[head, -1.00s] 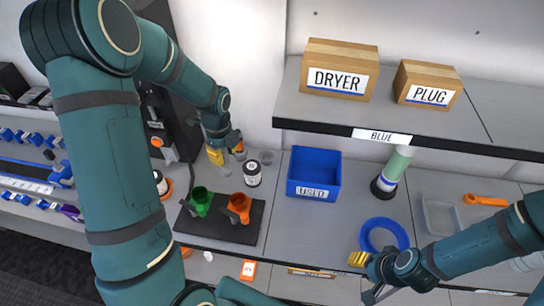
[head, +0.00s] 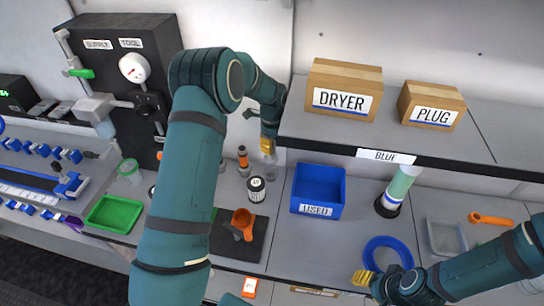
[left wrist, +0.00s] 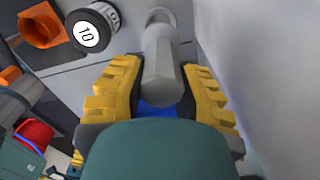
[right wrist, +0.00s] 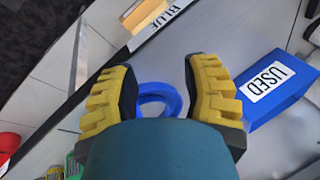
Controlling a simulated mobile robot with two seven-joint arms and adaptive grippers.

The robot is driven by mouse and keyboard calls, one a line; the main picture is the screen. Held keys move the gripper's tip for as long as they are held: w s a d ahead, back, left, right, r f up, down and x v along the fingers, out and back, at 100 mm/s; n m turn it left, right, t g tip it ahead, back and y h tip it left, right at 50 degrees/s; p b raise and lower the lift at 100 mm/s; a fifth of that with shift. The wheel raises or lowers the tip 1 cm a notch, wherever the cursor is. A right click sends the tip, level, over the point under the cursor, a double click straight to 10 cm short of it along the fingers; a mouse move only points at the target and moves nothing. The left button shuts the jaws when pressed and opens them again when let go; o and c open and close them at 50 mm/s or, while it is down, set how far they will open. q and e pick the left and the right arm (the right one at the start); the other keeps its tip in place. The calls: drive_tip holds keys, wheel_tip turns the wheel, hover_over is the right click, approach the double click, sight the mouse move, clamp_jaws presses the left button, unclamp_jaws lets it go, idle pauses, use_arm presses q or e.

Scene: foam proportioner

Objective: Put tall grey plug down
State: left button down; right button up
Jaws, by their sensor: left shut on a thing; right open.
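The tall grey plug (left wrist: 162,65) is between the yellow fingers of my left gripper (left wrist: 160,95) in the left wrist view, and the gripper is shut on it. In the head view my left gripper (head: 267,146) points down at the back of the counter, just left of the shelf. A grey piece (head: 279,157) shows beneath it there; I cannot tell whether the plug touches the counter. My right gripper (head: 364,279) is open and empty near the blue ring (head: 387,251), which also shows beyond its fingers in the right wrist view (right wrist: 158,98).
An orange funnel (head: 242,222) sits on a black mat.

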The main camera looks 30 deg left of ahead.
sight(272, 156)
use_arm(q)
wheel_tip(272, 156, down, 5)
drive_tip(key=shift+f+b, duration=0.1)
drive_tip(key=shift+b, duration=1.15)
drive_tip(key=shift+f, duration=0.2)
drive_tip(key=c, duration=0.8)
unclamp_jaws()
drive_tip(key=shift+r, duration=0.1)
